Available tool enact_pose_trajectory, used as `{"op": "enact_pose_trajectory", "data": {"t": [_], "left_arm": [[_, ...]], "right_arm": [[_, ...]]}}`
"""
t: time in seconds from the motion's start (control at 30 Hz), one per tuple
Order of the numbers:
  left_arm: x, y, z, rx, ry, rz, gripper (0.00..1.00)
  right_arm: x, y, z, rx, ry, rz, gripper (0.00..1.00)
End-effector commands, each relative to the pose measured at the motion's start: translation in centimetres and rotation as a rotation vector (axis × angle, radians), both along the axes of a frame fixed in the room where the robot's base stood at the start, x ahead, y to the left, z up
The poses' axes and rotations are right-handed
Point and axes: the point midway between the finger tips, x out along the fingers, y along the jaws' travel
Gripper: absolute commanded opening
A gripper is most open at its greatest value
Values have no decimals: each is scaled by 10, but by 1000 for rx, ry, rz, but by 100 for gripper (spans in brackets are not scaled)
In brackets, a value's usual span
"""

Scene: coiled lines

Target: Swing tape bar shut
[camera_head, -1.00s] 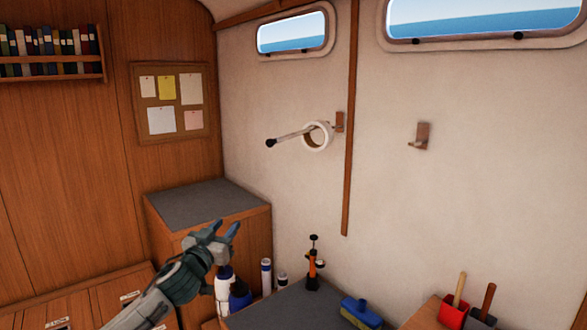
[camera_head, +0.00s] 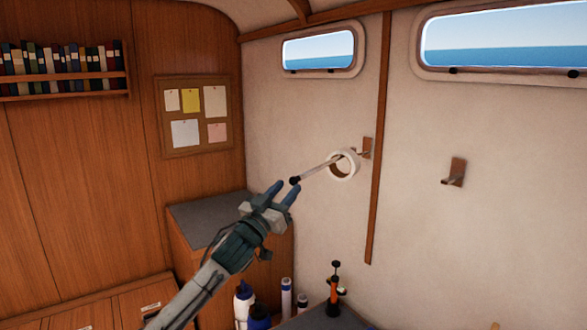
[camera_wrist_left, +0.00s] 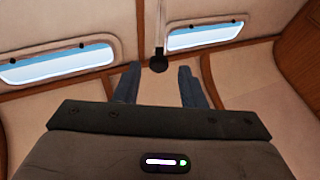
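The tape bar (camera_head: 316,170) sticks out from a wooden wall bracket (camera_head: 367,148) on the white wall, with a dark knob at its free end. A white tape roll (camera_head: 343,165) hangs on it near the bracket. My left gripper (camera_head: 285,188) is open and empty, its blue fingertips just short of the knob. In the left wrist view, the dark knob (camera_wrist_left: 158,63) shows in the gap between the open fingers (camera_wrist_left: 158,84), at about fingertip level. I cannot tell whether a finger touches it. My right gripper is not in view.
A second wooden wall bracket (camera_head: 455,172) stands to the right, past a vertical wooden strip (camera_head: 378,140). Below are a grey-topped cabinet (camera_head: 205,215), bottles (camera_head: 286,298) and an orange-and-black pump (camera_head: 334,292). The air around the bar looks clear.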

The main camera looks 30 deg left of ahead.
Motion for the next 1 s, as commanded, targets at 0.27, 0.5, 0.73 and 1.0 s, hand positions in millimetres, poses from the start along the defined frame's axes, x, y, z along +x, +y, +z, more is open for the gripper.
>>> {"op": "enact_pose_trajectory", "data": {"t": [0.27, 0.5, 0.73, 1.0], "left_arm": [[31, 0, 17, -4, -1, -1, 37], [40, -1, 17, -1, -1, 0, 37], [40, -1, 16, 0, -1, 0, 37], [40, -1, 16, 0, 0, 0, 0]], "right_arm": [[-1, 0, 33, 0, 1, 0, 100], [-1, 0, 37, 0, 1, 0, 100], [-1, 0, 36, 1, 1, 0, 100], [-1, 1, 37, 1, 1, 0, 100]]}}
